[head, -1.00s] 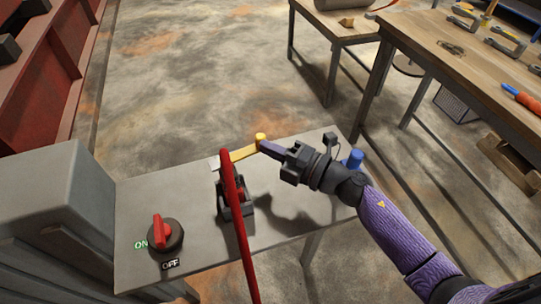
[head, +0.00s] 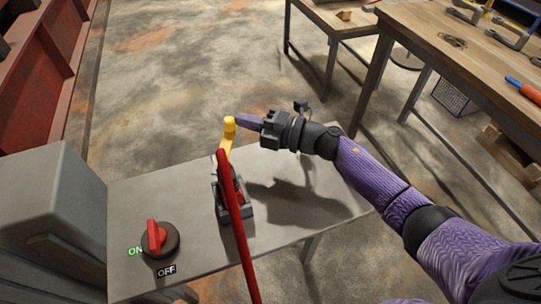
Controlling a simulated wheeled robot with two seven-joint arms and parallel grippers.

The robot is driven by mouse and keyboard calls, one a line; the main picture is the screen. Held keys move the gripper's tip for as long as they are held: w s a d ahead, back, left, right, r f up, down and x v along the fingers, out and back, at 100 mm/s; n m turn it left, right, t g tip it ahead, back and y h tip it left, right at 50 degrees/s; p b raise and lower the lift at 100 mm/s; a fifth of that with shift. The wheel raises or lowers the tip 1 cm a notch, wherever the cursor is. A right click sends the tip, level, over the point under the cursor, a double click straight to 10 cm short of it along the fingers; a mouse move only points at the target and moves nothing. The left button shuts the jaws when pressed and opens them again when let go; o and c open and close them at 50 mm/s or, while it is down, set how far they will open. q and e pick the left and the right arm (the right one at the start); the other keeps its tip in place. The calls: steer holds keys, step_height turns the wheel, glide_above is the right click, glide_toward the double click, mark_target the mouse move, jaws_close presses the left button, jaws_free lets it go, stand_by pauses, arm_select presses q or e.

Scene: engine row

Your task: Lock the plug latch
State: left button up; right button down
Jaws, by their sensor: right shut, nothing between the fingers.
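The yellow plug latch (head: 227,139) is a lever with a knob at its tip. It stands up from the dark plug socket block (head: 246,208) on the grey metal table, leaning away at the far side. A red plug with a red cable (head: 235,215) runs across the block and hides part of it. My right gripper (head: 240,121) is shut and empty, its fingertips at the right side of the yellow knob, touching or very close to it. My left gripper is not in view.
A red rotary switch (head: 155,238) marked ON and OFF sits at the left of the metal table (head: 140,200). A grey box (head: 45,190) stands at the left edge. A wooden workbench (head: 450,60) with tools stands at the right. The table's right part is clear.

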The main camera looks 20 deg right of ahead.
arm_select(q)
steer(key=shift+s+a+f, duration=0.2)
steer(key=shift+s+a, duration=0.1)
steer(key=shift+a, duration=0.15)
arm_select(e)
steer(key=shift+x, duration=1.25)
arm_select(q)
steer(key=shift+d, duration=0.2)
arm_select(e)
steer(key=shift+w, duration=0.1)
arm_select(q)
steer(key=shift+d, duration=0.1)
arm_select(e)
steer(key=shift+a, duration=0.1)
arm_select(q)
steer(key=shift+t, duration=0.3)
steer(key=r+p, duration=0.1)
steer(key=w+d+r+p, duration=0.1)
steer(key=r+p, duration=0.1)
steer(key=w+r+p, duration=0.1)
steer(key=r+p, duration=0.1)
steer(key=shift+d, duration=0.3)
arm_select(e)
step_height(320, 180, up, 10)
